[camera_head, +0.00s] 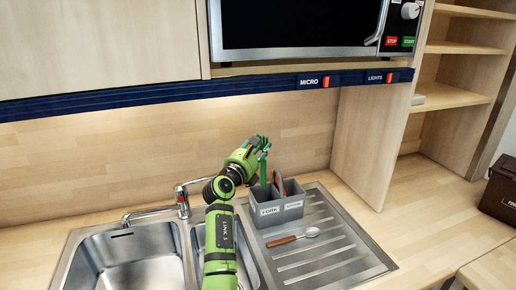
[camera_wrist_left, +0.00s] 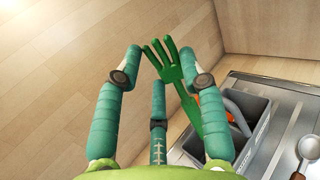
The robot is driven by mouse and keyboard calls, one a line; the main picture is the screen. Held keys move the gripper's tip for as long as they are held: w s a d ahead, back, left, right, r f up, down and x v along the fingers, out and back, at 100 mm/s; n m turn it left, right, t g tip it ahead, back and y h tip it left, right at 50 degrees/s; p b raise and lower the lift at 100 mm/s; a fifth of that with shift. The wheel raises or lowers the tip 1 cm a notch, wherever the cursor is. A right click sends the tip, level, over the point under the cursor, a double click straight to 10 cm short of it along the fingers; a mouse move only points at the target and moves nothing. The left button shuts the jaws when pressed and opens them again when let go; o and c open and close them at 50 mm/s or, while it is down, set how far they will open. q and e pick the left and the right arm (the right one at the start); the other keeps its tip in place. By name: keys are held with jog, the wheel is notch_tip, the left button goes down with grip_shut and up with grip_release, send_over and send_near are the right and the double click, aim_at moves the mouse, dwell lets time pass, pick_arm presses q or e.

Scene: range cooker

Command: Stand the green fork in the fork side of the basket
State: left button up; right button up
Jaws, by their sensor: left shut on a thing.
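The green fork (camera_head: 263,168) is upright, tines up, in my left gripper (camera_head: 258,145). In the left wrist view the fork (camera_wrist_left: 178,73) sits between the fingers (camera_wrist_left: 166,72) of that gripper, its handle running down toward the basket (camera_wrist_left: 254,108). The grey basket (camera_head: 281,214) stands on the drainboard; its front has a FORK label on the left and a second label, too small to read, on the right. The handle's lower end is over or inside the FORK side; I cannot tell how deep. My right gripper is not in view.
A spoon (camera_head: 311,232) with a brown handle lies on the ribbed drainboard (camera_head: 335,257) in front of the basket. The sink (camera_head: 125,258) and tap (camera_head: 182,200) are to the left. The microwave (camera_head: 300,25) and a dark blue rail (camera_head: 200,95) are above.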

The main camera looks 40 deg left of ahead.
aim_at(261, 167)
pick_arm(q)
jog(key=shift+f+b, duration=2.8)
jog(key=shift+f, duration=1.45)
jog(key=o, duration=1.2)
jog(key=v, duration=1.2)
